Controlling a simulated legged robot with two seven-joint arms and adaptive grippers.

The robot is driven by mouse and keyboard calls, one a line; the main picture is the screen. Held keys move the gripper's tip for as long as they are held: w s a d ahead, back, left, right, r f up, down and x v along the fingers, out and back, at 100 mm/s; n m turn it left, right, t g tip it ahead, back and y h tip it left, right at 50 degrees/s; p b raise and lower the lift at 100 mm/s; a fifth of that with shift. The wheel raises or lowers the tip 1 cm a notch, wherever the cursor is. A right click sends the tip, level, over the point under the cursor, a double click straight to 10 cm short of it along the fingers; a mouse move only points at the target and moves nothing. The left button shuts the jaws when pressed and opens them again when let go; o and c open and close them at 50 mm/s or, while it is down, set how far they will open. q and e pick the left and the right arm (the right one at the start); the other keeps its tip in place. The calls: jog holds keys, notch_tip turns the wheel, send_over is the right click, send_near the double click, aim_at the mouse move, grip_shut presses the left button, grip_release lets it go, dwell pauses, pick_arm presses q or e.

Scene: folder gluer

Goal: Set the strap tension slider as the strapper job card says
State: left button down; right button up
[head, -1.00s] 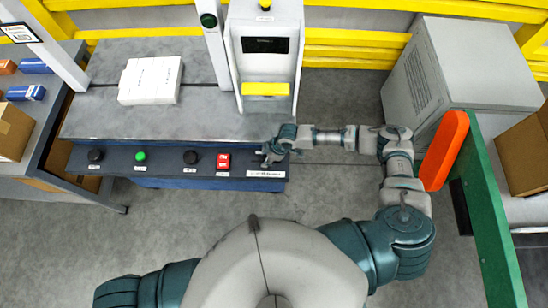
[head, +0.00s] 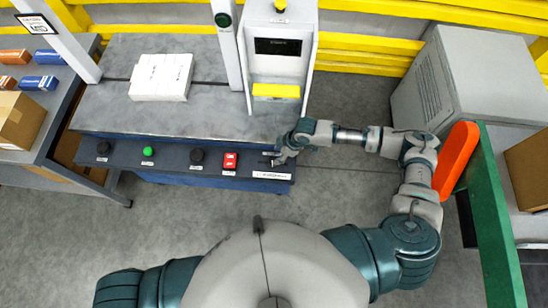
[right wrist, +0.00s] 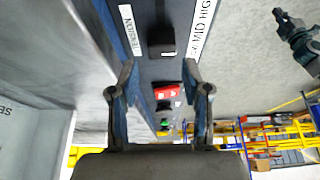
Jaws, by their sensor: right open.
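The strap tension slider's dark knob (right wrist: 161,42) shows in the right wrist view, between a TENSION label (right wrist: 131,31) and a scale label (right wrist: 203,25) with MID and HIGH readable. It is on the right end of the control panel (head: 122,154). My right gripper (right wrist: 160,65) is open and empty, with the knob ahead between its fingertips; I cannot tell whether they touch it. In the head view, this gripper (head: 277,157) is over the panel's right end. A card (head: 37,23) on the left post seems to read MID. What appears to be my left gripper (right wrist: 297,35) shows at upper right; its jaws are unclear.
A red switch (head: 231,160), black knobs and a green button (head: 148,151) line the panel. A white stack (head: 161,77) lies on the machine table (head: 215,115). An orange-topped green rail (head: 497,215) is close to my right arm. Floor in front is clear.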

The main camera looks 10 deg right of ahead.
jog(key=v, duration=0.6)
jog(key=shift+d+f, duration=0.1)
